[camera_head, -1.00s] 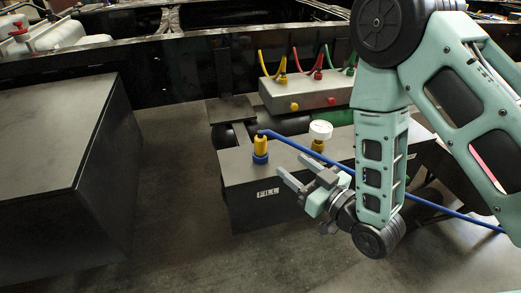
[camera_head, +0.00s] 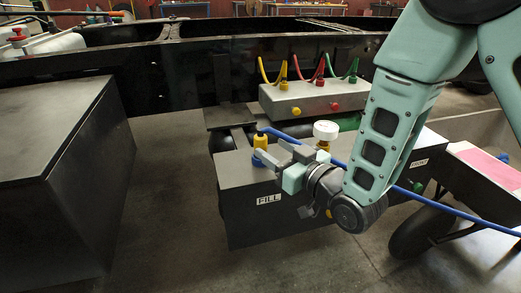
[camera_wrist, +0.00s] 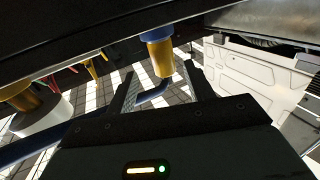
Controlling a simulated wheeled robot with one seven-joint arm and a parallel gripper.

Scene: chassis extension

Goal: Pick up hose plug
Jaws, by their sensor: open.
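The hose plug (camera_head: 261,142) is a yellow fitting with a blue hose (camera_head: 340,162) leading from it to the right. It stands upright in a blue collar (camera_head: 259,160) on top of the dark box marked FILL (camera_head: 240,205). My gripper (camera_head: 267,150) is open, with its fingers at the plug from the right. In the wrist view the plug (camera_wrist: 162,58) appears between the two open fingertips (camera_wrist: 160,70), with the blue collar above it in the picture. Whether either finger touches the plug cannot be told.
A white-topped gauge (camera_head: 326,130) stands close behind my gripper. A grey block (camera_head: 320,97) with yellow, red and green hoses is behind the box. A large dark box (camera_head: 45,130) is at left, with open floor (camera_head: 165,200) between.

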